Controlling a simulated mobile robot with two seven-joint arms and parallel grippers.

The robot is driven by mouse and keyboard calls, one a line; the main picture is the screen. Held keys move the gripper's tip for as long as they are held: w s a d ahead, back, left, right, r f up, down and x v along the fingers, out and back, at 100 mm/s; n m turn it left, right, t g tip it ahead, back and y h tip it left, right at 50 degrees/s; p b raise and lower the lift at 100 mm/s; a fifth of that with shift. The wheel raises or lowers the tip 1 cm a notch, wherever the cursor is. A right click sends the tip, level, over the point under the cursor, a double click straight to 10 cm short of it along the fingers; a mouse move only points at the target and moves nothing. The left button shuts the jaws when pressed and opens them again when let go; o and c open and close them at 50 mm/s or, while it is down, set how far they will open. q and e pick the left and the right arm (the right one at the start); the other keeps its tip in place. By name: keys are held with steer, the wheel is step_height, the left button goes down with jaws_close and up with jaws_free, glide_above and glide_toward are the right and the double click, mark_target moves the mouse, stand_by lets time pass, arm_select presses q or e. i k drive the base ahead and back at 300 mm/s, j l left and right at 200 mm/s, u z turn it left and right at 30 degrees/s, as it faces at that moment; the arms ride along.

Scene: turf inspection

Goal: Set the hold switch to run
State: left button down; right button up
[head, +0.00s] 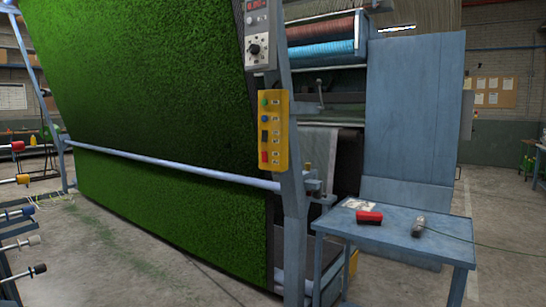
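A grey control panel (258,38) is fixed high on the blue post (293,180) at the right edge of the turf. It carries a small display and a black rotary knob (254,49) on a light dial. Below it hangs a yellow control box (273,132) with green, blue, black and red controls and small labels. The labels are too small to read, so I cannot tell which control is the hold switch or how it is set. Neither of my grippers is in view.
Green turf (150,100) hangs over a long rail (170,163). A blue table (400,230) at the right bears a red object (369,218) and a grey corded tool (418,227). A rack with coloured ends (22,213) stands at the left edge. Floor shows in front.

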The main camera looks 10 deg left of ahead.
mark_target(264, 155)
steer(key=i+l+z, duration=0.1)
steer(key=i+l, duration=0.5)
steer(key=i+j, duration=0.1)
steer(key=i, duration=0.5)
steer(key=i+j+z, duration=0.1)
steer(key=i, duration=0.55)
steer(key=i+j, duration=0.35)
steer(key=i, duration=0.15)
